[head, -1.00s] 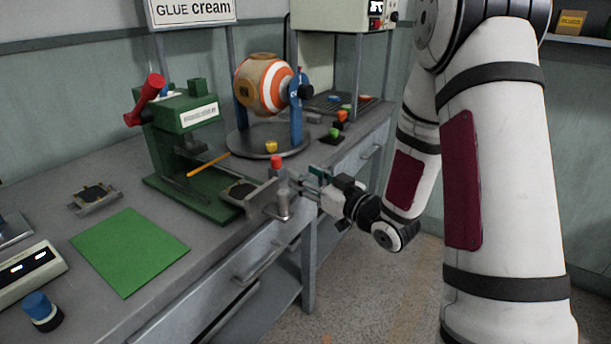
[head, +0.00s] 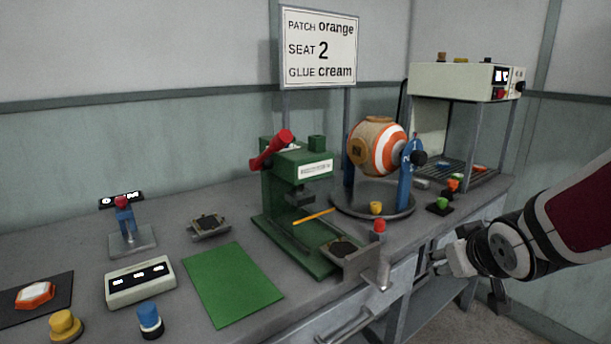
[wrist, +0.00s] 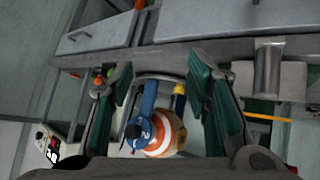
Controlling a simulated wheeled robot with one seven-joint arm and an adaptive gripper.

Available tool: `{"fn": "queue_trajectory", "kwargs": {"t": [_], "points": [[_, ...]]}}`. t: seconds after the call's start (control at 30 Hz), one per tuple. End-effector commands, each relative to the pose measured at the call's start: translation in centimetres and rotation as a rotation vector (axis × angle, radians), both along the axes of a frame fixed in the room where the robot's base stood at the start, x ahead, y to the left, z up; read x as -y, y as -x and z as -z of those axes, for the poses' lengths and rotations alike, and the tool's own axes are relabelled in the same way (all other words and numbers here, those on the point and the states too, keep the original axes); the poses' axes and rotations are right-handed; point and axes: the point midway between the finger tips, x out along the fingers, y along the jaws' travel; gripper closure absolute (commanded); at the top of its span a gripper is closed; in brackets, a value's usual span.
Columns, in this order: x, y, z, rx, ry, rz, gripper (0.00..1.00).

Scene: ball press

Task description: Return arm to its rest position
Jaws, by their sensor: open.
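My gripper (head: 447,262) is at the right in the head view, just off the front edge of the bench. Its jaws are open, and nothing shows between them. In the wrist view its two green-padded fingers (wrist: 163,85) stand wide apart. Beyond them appear the orange-and-white ball (wrist: 165,135) and its blue holder (wrist: 142,118). My arm comes in from the right edge, clear of the bench.
The bench holds a green press (head: 290,190), the striped ball (head: 388,148) on a round stand, a green mat (head: 230,283) and a cream machine (head: 465,80). A metal bracket with a post (head: 383,275) juts at the front edge near my gripper. A sign (head: 320,50) stands behind.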

Motion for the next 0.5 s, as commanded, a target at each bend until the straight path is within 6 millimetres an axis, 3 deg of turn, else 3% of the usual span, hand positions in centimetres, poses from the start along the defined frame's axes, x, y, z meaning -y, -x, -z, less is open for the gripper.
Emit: {"fn": "queue_trajectory", "kwargs": {"t": [0.23,0.5], "points": [[-1.3,10.3,-1.5,-0.258,-0.03,0.123,0.56],[-4.5,22.0,-2.0,-0.531,-0.113,0.167,0.56]]}}
